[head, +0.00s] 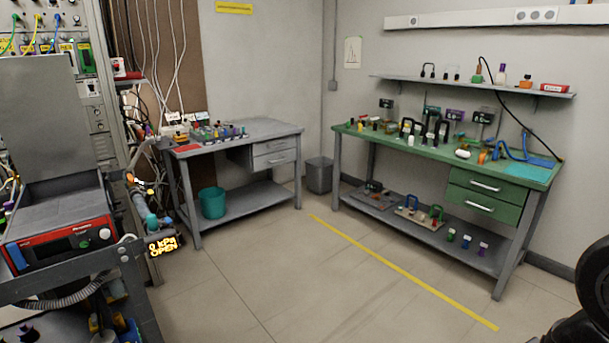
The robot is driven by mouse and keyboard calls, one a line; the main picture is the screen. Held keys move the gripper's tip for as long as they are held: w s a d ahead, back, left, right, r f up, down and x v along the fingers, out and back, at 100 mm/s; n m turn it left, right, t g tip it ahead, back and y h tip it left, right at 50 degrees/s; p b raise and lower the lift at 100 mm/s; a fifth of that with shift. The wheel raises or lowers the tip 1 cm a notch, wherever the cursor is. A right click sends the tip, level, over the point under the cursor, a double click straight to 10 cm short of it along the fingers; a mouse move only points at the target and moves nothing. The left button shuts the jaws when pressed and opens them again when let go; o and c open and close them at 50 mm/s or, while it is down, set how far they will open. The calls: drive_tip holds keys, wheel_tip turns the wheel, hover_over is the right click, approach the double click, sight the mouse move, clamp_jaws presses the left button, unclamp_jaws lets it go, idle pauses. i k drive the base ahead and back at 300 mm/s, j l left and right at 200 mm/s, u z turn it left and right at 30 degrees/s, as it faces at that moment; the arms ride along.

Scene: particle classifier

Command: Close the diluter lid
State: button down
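A grey box-shaped instrument with a red front panel (62,245) stands on a cart at the left edge. A flat grey panel (38,118) stands upright at its back, like a raised lid. The frame does not show clearly whether this is the diluter, as its label is too small to read. My gripper is not in view; a black rounded part at the lower right looks like part of my arm.
A grey bench (262,128) stands at the back, with a teal bucket (212,202) on its lower shelf. A green workbench (358,133) with tools stands at the right. A grey bin (319,175) sits between them. The floor (290,265) in the middle is clear.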

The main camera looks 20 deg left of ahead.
sight(44, 131)
drive_tip(key=i+j+u, duration=0.1)
drive_tip(key=i+u, duration=0.35)
drive_tip(key=i+l+u, duration=0.1)
drive_tip(key=i+u, duration=0.35)
drive_tip(key=i+l+u, duration=0.25)
drive_tip(key=i+u, duration=0.2)
drive_tip(key=i, duration=0.1)
